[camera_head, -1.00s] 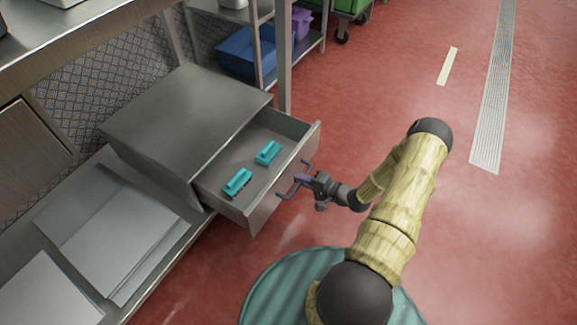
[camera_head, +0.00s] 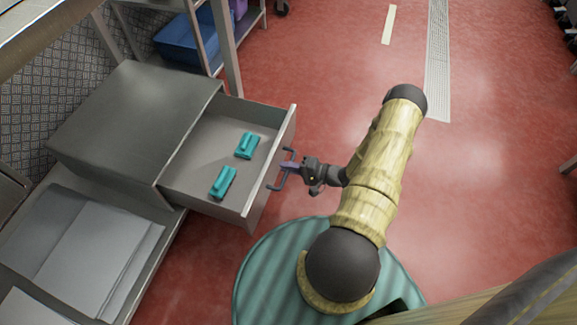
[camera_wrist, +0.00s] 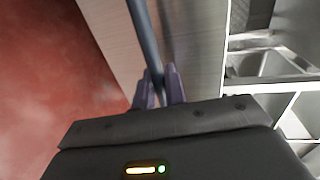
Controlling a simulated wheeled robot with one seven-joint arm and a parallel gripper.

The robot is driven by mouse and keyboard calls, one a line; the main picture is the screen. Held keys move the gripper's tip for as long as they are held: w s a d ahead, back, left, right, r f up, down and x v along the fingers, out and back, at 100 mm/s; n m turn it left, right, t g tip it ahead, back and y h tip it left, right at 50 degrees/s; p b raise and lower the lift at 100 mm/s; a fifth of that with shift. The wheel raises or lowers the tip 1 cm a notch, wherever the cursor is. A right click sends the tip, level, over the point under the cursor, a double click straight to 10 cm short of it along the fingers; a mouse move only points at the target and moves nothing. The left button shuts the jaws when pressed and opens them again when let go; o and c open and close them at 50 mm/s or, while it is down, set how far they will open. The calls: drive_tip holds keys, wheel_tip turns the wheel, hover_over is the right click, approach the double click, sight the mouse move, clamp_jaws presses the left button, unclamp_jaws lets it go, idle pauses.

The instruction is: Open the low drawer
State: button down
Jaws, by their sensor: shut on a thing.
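The low drawer (camera_head: 246,212) is pulled well out of its grey metal cabinet (camera_head: 130,120), and its inside shows. Two teal objects (camera_head: 246,146) lie on the drawer floor. A dark bar handle (camera_head: 272,187) stands out from the drawer front. My gripper (camera_head: 290,167) is at the handle, and its purple fingers are shut on the bar. In the wrist view the handle bar (camera_wrist: 146,45) runs between the two fingers (camera_wrist: 159,88), with the drawer front (camera_wrist: 112,30) just beyond.
The cabinet stands on a low metal shelf with pale flat sheets (camera_head: 85,250) at its left. A rack with a blue bin (camera_head: 187,40) stands behind. The red floor (camera_head: 490,200) to the right is open.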

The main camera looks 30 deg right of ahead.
drive_tip(key=c, duration=1.5)
unclamp_jaws()
drive_tip(key=shift+c, duration=0.2)
drive_tip(key=p+v, duration=0.5)
drive_tip(key=v, duration=1.2)
drive_tip(key=shift+d+p, duration=0.2)
drive_tip(key=shift+p, duration=0.2)
